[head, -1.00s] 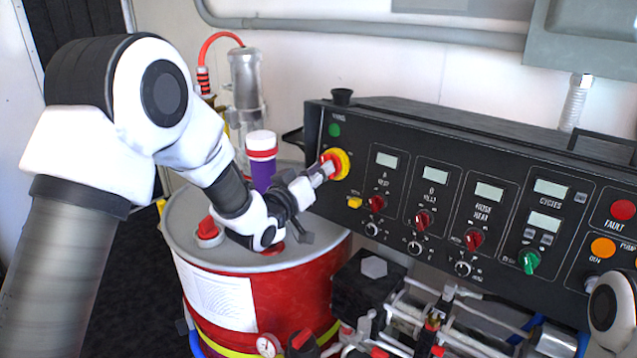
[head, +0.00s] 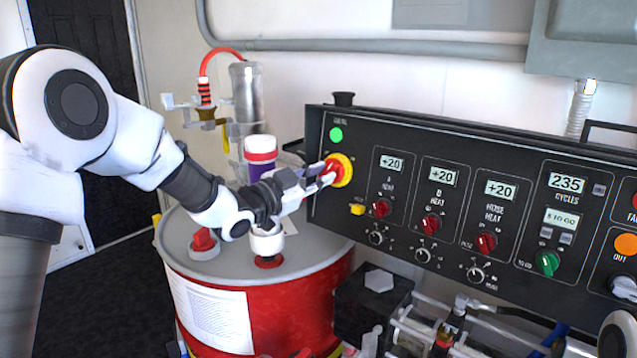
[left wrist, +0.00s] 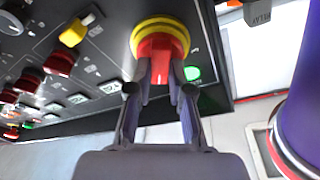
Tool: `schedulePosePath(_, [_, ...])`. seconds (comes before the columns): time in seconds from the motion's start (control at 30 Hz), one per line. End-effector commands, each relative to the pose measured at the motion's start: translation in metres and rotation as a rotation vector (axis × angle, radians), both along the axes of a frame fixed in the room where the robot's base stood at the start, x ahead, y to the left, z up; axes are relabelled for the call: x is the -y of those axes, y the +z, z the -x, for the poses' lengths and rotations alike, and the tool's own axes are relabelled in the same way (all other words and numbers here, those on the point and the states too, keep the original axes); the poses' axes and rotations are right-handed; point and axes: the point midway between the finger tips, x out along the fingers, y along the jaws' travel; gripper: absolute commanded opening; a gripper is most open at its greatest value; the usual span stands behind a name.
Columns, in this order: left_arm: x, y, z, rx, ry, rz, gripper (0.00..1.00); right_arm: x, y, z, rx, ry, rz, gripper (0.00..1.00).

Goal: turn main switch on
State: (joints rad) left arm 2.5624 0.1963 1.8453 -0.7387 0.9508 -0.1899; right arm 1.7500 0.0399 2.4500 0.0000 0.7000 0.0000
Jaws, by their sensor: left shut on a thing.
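The main switch (head: 331,170) is a red knob on a round yellow plate at the left end of the black control panel. It also shows in the left wrist view (left wrist: 160,57). My left gripper (head: 318,178) is shut on the red knob, with one finger on each side of it in the left wrist view (left wrist: 160,85). The green lamp (head: 336,134) above the switch is lit. The panel displays (head: 443,176) are lit and show +20, and the cycles display (head: 567,183) reads 235. My right gripper is not visible.
A red drum (head: 290,308) with a grey lid stands below my left arm. A purple and white bottle (head: 261,150) stands behind the arm. A yellow switch (head: 357,209) and several red knobs are near the main switch. Pipes and fittings lie below the panel.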

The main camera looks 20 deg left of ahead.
Motion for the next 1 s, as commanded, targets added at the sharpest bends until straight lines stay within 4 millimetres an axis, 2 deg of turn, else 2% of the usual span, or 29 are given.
schedulePosePath(0.3, [-0.0009,0.0026,-0.0011,0.049,-0.021,-0.120,0.00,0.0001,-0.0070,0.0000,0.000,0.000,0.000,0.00])
schedulePosePath(0.83, [-0.0011,0.0035,-0.0012,0.057,-0.025,-0.141,0.00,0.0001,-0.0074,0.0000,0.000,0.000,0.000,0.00])
schedulePosePath(0.87, [-0.0011,0.0035,-0.0012,0.056,-0.025,-0.140,0.31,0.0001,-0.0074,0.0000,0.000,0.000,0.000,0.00])
schedulePosePath(0.9, [-0.0011,0.0034,-0.0012,0.056,-0.025,-0.140,0.45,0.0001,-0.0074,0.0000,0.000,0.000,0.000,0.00])
schedulePosePath(1.0, [-0.0009,0.0026,-0.0009,0.054,-0.026,-0.141,0.45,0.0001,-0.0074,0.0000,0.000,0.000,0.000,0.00])
